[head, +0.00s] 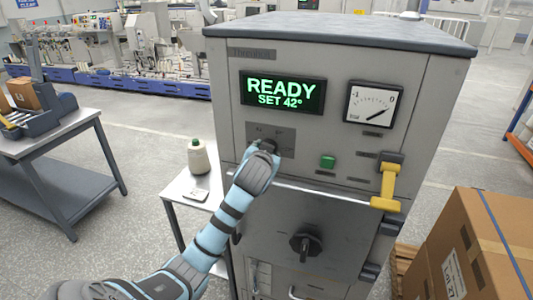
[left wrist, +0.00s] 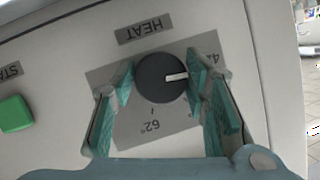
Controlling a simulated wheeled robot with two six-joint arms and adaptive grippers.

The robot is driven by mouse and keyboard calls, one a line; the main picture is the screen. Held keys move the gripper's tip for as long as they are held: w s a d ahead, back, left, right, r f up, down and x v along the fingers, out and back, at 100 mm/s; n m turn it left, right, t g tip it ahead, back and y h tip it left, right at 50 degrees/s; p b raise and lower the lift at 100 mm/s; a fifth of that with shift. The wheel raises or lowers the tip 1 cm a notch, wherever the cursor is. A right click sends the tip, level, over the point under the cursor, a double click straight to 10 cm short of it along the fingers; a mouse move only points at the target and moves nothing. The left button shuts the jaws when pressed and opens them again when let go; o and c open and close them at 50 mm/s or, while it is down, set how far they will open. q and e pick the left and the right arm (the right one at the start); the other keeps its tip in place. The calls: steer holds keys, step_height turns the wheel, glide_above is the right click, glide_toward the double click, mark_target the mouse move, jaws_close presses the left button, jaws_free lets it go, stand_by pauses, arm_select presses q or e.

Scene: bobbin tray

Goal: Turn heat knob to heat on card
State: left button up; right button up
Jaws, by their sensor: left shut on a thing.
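The heat knob (left wrist: 155,80) is a dark round dial under a HEAT label (left wrist: 153,28) on the grey machine front. Its white pointer mark points right in the left wrist view, at a label beginning with 4, partly hidden by a finger. A 62° mark shows below it. My left gripper (left wrist: 161,76) is shut on the knob, one finger on each side. In the head view my left gripper (head: 265,148) covers most of the knob. The display (head: 283,93) reads READY, SET 42°. A small white card (head: 196,195) lies on a side table; its writing is too small to read.
A yarn cone (head: 198,157) stands by the card on the side table (head: 178,188). A green button (head: 327,162), a gauge (head: 373,104) and a yellow handle (head: 388,183) are right of the knob. Cardboard boxes (head: 470,255) stand at the lower right.

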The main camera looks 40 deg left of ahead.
arm_select(q)
steer(key=shift+n+h, duration=0.3)
steer(key=shift+n, duration=0.1)
stand_by(0.3)
steer(key=o, duration=1.1)
steer(key=shift+o, duration=0.2)
steer(key=v, duration=1.2)
steer(key=shift+a+f, duration=0.1)
steer(key=shift+a, duration=0.05)
